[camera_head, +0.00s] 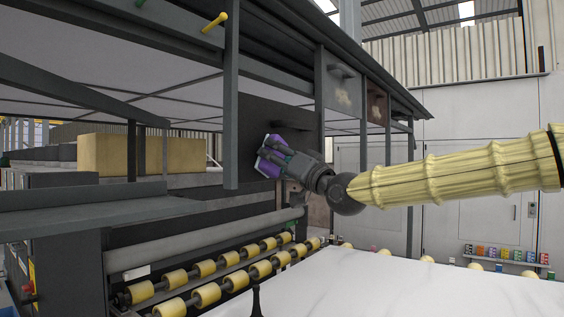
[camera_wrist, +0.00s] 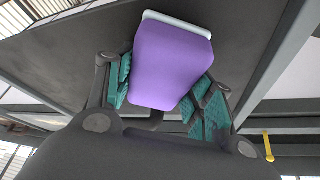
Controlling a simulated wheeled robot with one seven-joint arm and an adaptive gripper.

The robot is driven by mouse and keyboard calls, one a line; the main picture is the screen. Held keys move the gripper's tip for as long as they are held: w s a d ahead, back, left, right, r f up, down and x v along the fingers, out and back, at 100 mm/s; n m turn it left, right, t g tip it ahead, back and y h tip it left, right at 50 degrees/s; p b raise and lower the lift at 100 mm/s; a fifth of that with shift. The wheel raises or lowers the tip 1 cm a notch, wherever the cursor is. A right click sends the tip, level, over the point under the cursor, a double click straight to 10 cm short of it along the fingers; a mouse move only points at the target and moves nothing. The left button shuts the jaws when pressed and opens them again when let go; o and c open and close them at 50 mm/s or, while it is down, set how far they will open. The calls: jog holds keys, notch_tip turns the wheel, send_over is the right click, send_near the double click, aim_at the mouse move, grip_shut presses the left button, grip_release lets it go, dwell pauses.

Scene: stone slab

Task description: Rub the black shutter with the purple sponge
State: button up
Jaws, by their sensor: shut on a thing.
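The purple sponge (camera_head: 270,158) has a pale backing layer. My gripper (camera_head: 285,163) is shut on it, and in the wrist view the sponge (camera_wrist: 173,65) sits between the teal finger pads of my gripper (camera_wrist: 165,90). The black shutter (camera_head: 252,120) is a dark upright panel under the machine's frame, left of my gripper in the head view. In the wrist view the dark panel (camera_wrist: 85,60) fills the area behind the sponge. The sponge's pale side faces the panel; I cannot tell whether it touches.
Rows of yellow rollers (camera_head: 207,294) run below the panel. A white stone slab (camera_head: 400,290) lies in front. A grey post (camera_head: 231,100) stands left of the sponge, and another dark panel with a pale smudge (camera_head: 343,90) hangs to the right. Small coloured boxes (camera_head: 505,254) sit far right.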

jog(key=shift+s+a, duration=0.15)
jog(key=s+d+b, duration=0.1)
jog(key=s+d, duration=0.2)
jog(key=d, duration=0.2)
jog(key=shift+s, duration=0.25)
dwell(0.5)
jog(key=shift+s+d+b, duration=0.6)
jog(key=shift+s+d, duration=0.3)
jog(key=shift+d, duration=0.3)
jog(key=a+p+x, duration=0.1)
jog(key=x, duration=0.6)
jog(key=shift+s+f, duration=0.35)
jog(key=shift+w+a, duration=0.6)
jog(key=shift+a, duration=0.35)
dwell(1.2)
